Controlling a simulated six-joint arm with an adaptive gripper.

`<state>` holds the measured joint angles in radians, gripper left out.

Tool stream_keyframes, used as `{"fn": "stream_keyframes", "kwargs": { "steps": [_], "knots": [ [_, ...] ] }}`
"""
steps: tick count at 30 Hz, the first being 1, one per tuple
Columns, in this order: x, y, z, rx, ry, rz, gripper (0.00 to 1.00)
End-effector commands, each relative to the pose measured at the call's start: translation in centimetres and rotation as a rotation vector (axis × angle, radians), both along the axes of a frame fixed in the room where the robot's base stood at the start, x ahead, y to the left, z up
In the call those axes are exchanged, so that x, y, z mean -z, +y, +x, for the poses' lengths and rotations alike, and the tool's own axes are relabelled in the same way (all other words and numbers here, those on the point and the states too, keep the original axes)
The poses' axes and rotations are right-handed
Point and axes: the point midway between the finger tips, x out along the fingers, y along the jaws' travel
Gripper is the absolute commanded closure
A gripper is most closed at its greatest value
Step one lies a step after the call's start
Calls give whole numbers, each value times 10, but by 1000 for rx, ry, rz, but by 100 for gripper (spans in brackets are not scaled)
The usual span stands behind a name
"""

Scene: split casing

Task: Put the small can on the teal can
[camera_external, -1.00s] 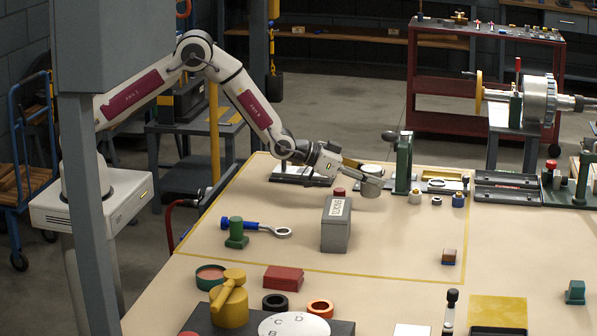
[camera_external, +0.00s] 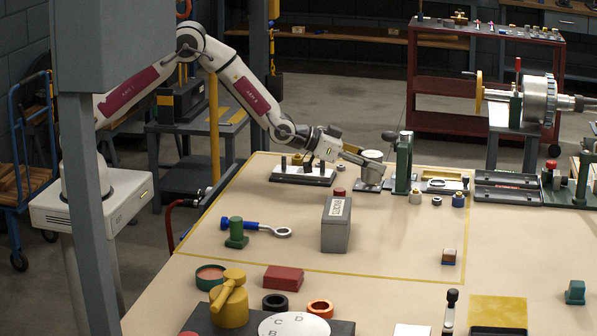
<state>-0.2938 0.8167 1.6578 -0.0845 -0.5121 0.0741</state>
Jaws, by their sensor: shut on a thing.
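My gripper (camera_external: 358,161) is at the back of the taped area, just left of the green upright. It is shut on a grey can-like piece (camera_external: 370,174), which I take for the small can; the fingers partly hide it. A pale round top (camera_external: 373,155) shows right behind the fingertips, and I cannot tell whether it belongs to the held piece. I cannot make out a clearly teal can. A low dark-green round tin (camera_external: 210,273) with a reddish inside stands at the front left, far from my gripper.
A green upright (camera_external: 404,165) is close on the right. A fixture with pegs (camera_external: 303,175) lies left. The taped area's right middle is mostly clear.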

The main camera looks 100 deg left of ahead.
Motion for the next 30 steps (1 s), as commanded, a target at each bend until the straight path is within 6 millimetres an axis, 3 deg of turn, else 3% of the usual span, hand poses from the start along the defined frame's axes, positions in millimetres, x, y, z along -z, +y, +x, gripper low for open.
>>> {"fn": "stream_keyframes", "kwargs": {
  "steps": [11,17,23,30],
  "knots": [
    [-1,-3,1,4,-2,1,88],
    [-3,-26,9,35,-2,1,88],
    [-13,-75,22,98,-4,0,88],
    [-25,-155,32,197,-3,-1,88]
  ]
}}
